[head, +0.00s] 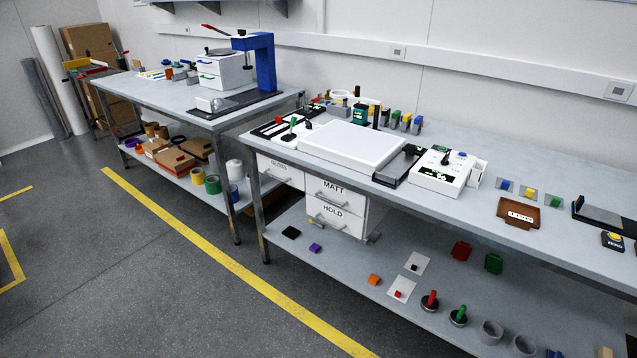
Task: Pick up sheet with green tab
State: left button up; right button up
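I cannot make out for certain a sheet with a green tab. A small green piece (291,123) stands over a white surface at the left end of the near bench, beside a black strip; whether it is a sheet's tab is too small to tell. On the lower shelf lie a white sheet with a dark tab (421,258) and a white sheet with a red tab (404,284). Neither of my grippers is in view.
A white light panel (352,143) and a white instrument (439,172) take up the near bench. Drawers (337,208) hang below it. The floor in front is clear.

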aim_at(555, 199)
jog(key=z, duration=1.45)
